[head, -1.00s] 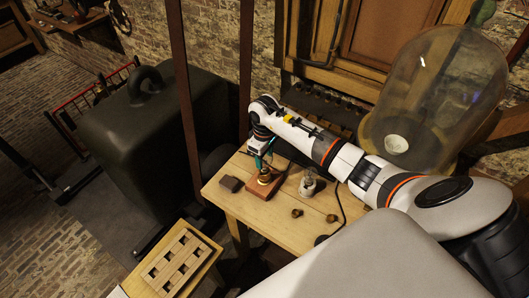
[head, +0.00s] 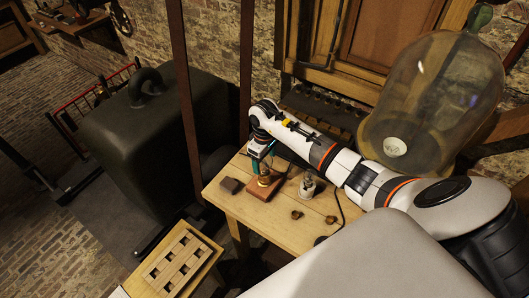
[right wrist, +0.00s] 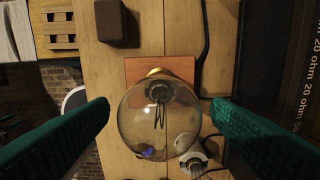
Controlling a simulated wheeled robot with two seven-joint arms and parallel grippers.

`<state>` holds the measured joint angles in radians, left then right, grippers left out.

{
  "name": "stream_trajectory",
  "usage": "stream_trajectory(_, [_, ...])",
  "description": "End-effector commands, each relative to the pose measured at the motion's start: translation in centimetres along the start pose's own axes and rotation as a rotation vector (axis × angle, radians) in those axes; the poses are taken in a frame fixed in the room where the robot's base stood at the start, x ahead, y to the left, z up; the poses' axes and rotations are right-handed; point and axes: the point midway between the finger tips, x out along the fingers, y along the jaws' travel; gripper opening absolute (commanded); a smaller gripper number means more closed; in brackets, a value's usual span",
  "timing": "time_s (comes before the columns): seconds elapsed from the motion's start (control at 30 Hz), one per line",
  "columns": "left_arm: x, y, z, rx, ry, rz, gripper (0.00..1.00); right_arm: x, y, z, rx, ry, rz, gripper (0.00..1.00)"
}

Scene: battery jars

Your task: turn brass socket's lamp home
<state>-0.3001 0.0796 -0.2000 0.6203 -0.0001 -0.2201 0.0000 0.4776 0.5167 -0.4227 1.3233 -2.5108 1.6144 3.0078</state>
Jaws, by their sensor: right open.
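A clear glass lamp (right wrist: 158,122) with a dark filament stands between the fingers of my right gripper (right wrist: 160,122) in the right wrist view. Its brass collar (right wrist: 157,73) sits over a reddish wooden block (right wrist: 185,68). The right gripper is open, with a green pad apart from the glass on either side. In the head view the right gripper (head: 262,163) points down over the wooden block (head: 262,191) on the table, around the lamp. How deep the lamp sits in the brass socket cannot be told. My left gripper is not in view.
On the table (head: 250,214) are a dark block (head: 230,185), a small glass item (head: 307,187) and two small brownish pieces (head: 297,215). A dark cable runs along the right side. A wooden rack with holes (head: 175,262) stands front left, a large glass jar (head: 435,95) back right.

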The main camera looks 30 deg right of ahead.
Motion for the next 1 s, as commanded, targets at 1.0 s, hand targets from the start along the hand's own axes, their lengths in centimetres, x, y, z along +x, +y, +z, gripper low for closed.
stream_trajectory(1.0, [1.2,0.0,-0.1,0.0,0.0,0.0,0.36,-12.0,0.0,0.0,0.0,-0.001,0.0,0.73])
